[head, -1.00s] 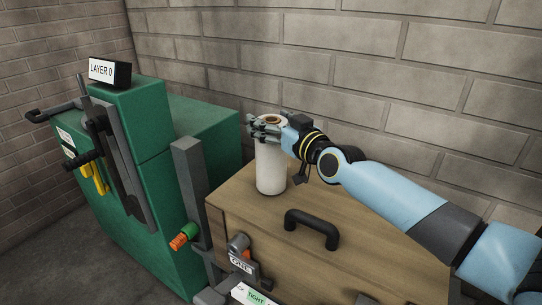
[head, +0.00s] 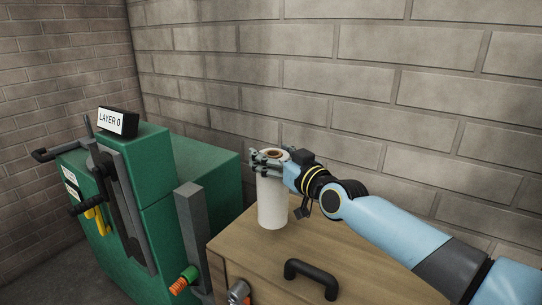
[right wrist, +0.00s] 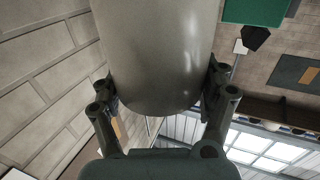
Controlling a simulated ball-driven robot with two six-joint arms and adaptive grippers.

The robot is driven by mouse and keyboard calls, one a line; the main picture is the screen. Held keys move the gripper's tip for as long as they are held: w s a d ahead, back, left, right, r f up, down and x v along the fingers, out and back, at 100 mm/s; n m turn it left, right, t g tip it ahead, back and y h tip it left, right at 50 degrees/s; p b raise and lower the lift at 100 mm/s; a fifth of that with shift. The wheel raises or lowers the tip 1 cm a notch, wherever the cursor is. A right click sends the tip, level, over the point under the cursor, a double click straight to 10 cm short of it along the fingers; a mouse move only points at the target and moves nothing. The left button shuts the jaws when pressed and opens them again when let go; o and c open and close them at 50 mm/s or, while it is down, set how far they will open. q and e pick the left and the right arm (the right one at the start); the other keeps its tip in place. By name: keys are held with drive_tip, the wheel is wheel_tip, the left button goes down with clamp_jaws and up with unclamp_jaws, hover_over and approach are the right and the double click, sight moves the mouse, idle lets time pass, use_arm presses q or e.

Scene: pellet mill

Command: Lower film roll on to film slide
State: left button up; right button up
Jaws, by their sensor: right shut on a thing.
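The film roll (head: 272,205) is a white upright cylinder with a brown core showing at its top. It stands out over the back left of the wooden cabinet top in the head view. I cannot tell whether its lower end touches the wood. My right gripper (head: 268,163) is shut around the upper part of the roll. In the right wrist view the roll (right wrist: 158,50) fills the space between the two fingers (right wrist: 162,95). I cannot make out the film slide for certain. My left gripper is not in view.
The wooden cabinet (head: 335,250) has a black handle (head: 312,279) on top. A grey post (head: 194,235) stands at its left. The green machine (head: 190,200) with levers and a "LAYER 0" sign (head: 118,122) is further left. A brick wall (head: 350,90) is behind.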

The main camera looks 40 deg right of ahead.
drive_tip(key=s+d+r+p, duration=0.4)
drive_tip(key=d+r, duration=0.3)
drive_tip(key=d, duration=0.3)
drive_tip(key=shift+s+d+p, duration=0.15)
drive_tip(key=shift+s+p, duration=0.25)
drive_tip(key=shift+p, duration=0.1)
drive_tip(key=shift+f, duration=0.1)
drive_tip(key=o, duration=1)
drive_tip(key=c, duration=1)
